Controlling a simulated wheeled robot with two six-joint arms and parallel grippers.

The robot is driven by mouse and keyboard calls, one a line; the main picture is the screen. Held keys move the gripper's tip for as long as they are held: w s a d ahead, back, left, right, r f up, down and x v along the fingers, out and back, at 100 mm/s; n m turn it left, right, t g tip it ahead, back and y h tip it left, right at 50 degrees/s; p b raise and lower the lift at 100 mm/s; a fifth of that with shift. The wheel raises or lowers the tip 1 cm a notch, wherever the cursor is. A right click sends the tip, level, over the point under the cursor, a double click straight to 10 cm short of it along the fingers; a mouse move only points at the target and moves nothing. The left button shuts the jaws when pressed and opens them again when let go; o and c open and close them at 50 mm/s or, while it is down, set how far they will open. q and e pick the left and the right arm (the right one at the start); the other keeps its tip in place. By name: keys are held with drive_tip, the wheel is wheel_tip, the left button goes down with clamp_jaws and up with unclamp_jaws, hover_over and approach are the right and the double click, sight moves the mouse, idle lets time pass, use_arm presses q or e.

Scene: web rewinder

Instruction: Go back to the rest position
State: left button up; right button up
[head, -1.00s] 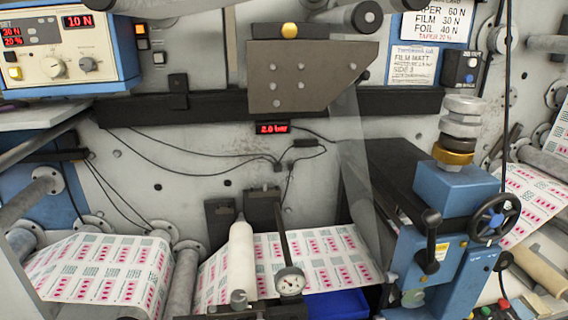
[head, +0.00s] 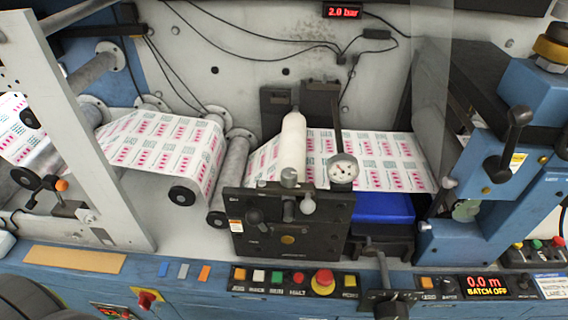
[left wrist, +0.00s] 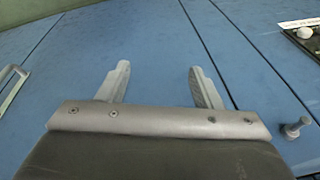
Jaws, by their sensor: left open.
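My left gripper (left wrist: 158,72) shows in the left wrist view with its two grey fingers spread wide apart and nothing between them. Behind the fingers is a plain blue panel surface (left wrist: 150,30) with dark seams; I cannot tell how far away it is. In the head view I cannot make out either gripper. A dark rounded shape at the bottom left corner of that view may be part of my arm. My right gripper is not seen.
The rewinder's printed web (head: 385,160) runs over rollers. Below are a blue tray (head: 380,208) and a button row with a red mushroom button (head: 323,281). A grey metal handle (left wrist: 12,88) stands left of my gripper.

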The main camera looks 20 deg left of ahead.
use_arm(q)
drive_tip(key=s+f+b, duration=0.2)
drive_tip(key=s+f, duration=0.5)
drive_tip(key=f, duration=0.3)
drive_tip(key=s+d+f+g+b, duration=0.1)
drive_tip(key=s+f+b, duration=0.1)
drive_tip(key=s+f, duration=0.6)
wheel_tip(320, 180, down, 3)
drive_tip(key=shift+d+f, duration=0.1)
drive_tip(key=shift+d, duration=0.05)
idle(0.9)
